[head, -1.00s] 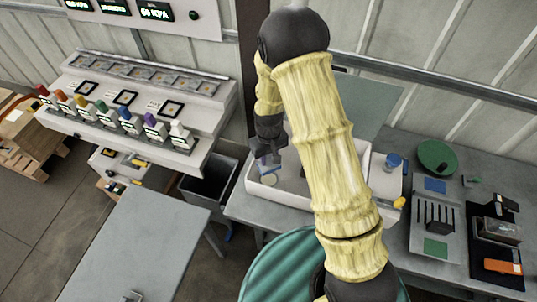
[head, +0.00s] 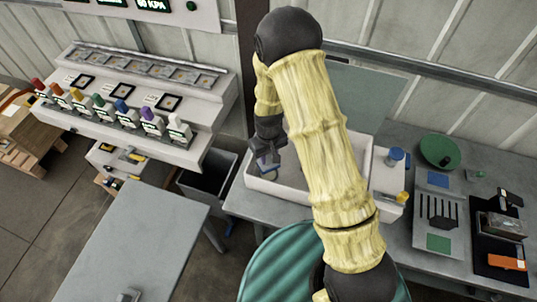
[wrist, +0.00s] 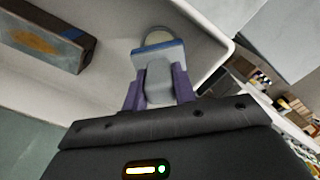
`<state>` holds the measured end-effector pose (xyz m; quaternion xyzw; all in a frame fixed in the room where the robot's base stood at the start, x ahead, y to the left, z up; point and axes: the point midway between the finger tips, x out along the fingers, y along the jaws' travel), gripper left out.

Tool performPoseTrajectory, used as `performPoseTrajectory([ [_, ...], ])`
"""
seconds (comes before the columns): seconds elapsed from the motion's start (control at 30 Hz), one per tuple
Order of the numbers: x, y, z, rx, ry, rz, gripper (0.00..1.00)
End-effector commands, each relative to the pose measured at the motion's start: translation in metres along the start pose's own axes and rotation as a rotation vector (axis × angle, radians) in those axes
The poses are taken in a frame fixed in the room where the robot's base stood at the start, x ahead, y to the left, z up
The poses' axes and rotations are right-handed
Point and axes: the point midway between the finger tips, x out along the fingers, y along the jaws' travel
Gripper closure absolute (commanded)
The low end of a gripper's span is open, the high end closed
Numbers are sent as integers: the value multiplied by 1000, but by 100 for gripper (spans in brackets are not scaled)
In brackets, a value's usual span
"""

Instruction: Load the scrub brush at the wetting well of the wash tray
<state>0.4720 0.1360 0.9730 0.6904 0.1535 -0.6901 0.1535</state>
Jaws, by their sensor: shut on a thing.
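My gripper (wrist: 158,92) is shut on the scrub brush (wrist: 160,72), with its purple fingers either side of the grey handle. The brush's blue head points away from the gripper. In the head view my gripper (head: 266,158) is inside the left part of the white wash tray (head: 262,187). The round, pale wetting well (wrist: 158,33) shows just beyond the blue head in the wrist view, partly covered by it. I cannot tell whether the brush touches the well. My arm hides much of the tray in the head view.
A dark block with an orange-brown patch (wrist: 45,42) lies in the tray, left in the wrist view. A blue-topped knob (head: 395,157) stands right of the tray. A dark bin (head: 210,178) is left of it. A grey table (head: 135,240) stands at front left.

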Motion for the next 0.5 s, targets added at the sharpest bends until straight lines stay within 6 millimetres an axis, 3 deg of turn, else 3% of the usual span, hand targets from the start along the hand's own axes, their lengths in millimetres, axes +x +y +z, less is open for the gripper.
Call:
performPoseTrajectory([
  [0.2, 25, 0, 0, 1, -1, 0, 91],
  [0.5, 46, 0, 0, 1, 0, 0, 91],
])
